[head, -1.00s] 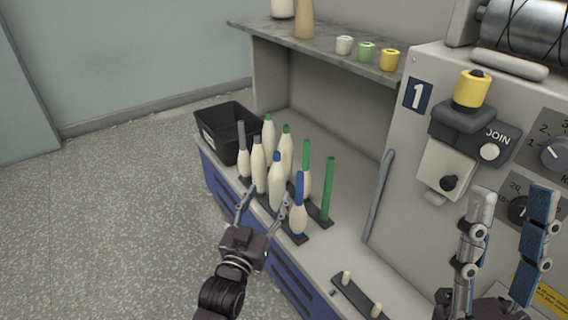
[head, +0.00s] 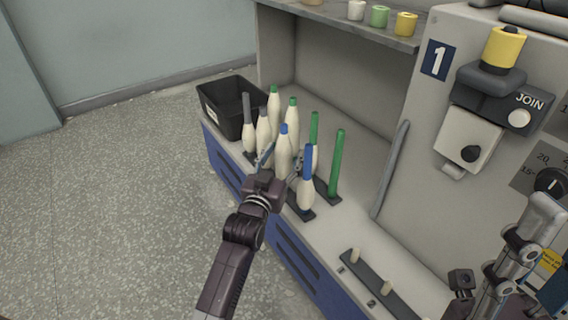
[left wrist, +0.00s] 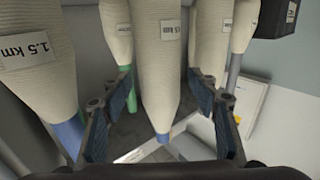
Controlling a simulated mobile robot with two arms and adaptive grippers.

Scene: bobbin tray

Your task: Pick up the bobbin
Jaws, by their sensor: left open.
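Several cream bobbins stand upright in dark holders on the grey ledge. The middle blue-tipped bobbin (head: 284,158) stands among them; it also fills the centre of the left wrist view (left wrist: 157,60), with a label on its side. My left gripper (head: 281,160) is open, with one finger on each side of this bobbin; in the left wrist view, the fingers (left wrist: 157,82) are apart from it. A second blue-tipped bobbin (head: 306,190) stands just right, close beside the left finger in the left wrist view (left wrist: 42,70). My right gripper (head: 530,265) is at the lower right, partly cut off.
Grey-tipped bobbins (head: 249,136), green-tipped bobbins (head: 274,110) and a bare green tube (head: 337,165) crowd around. A black bin (head: 225,105) stands behind left. A two-peg holder (head: 372,275) lies in front. The machine panel (head: 440,110) rises on the right.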

